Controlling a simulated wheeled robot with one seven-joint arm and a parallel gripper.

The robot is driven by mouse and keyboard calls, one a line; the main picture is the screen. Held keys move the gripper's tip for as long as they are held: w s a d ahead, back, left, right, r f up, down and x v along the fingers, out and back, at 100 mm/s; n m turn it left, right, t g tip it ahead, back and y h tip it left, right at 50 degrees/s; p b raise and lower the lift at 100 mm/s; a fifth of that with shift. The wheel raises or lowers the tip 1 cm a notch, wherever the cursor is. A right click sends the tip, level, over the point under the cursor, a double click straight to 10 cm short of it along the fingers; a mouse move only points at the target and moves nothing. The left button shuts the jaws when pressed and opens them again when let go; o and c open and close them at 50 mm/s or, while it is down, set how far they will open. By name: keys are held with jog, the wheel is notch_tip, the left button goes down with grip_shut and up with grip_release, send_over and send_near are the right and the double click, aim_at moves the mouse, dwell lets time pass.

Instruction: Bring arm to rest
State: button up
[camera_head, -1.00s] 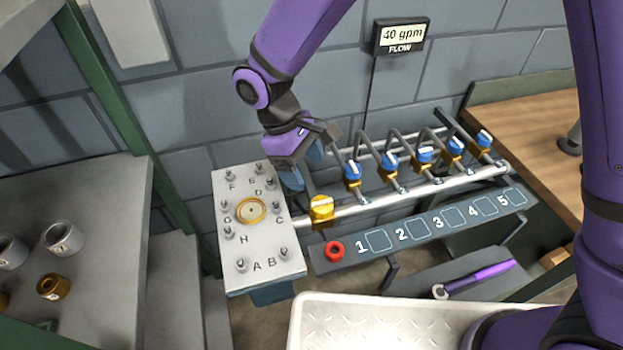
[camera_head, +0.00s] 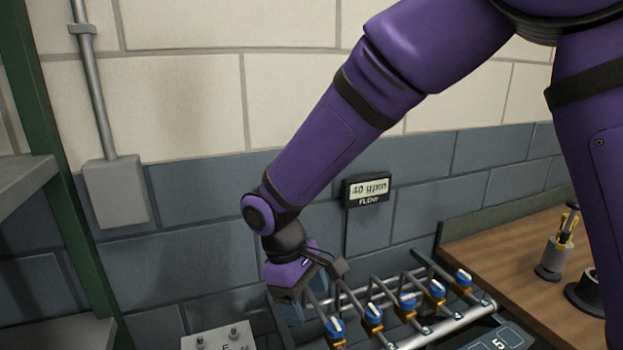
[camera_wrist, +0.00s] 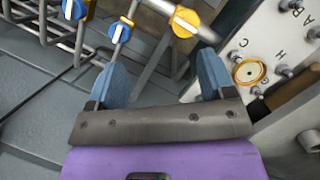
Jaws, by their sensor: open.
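My purple arm reaches down from the upper right in the head view. My gripper (camera_head: 302,312) is at its lower end, in front of the block wall and just left of the row of blue-handled valves (camera_head: 406,301). In the wrist view my gripper (camera_wrist: 160,85) shows two blue fingers spread apart with nothing between them. A yellow valve (camera_wrist: 184,22) and two blue-handled valves lie beyond the fingertips, apart from them.
A pale plate with studs and a brass ring (camera_wrist: 248,72) is right of my gripper in the wrist view. A flow display (camera_head: 367,188) hangs on the wall. A wooden bench (camera_head: 520,260) stands right, and a green post (camera_head: 60,150) left.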

jog(key=d+r+m+t+y, duration=0.2)
jog(key=d+r+m, duration=0.4)
jog(key=d+r, duration=1)
jog(key=s+d+r+m+t, duration=0.2)
jog(key=s+d+m, duration=0.1)
jog(key=s+d, duration=0.4)
jog(key=s+d+r+m+t+y, duration=0.1)
jog(key=s+d+r+m+t, duration=0.1)
jog(key=s+d, duration=0.4)
jog(key=d+m, duration=0.1)
jog(key=d, duration=0.2)
jog(key=shift+s+r+t, duration=0.2)
jog(key=shift+s+t, duration=0.1)
jog(key=shift+s, duration=0.05)
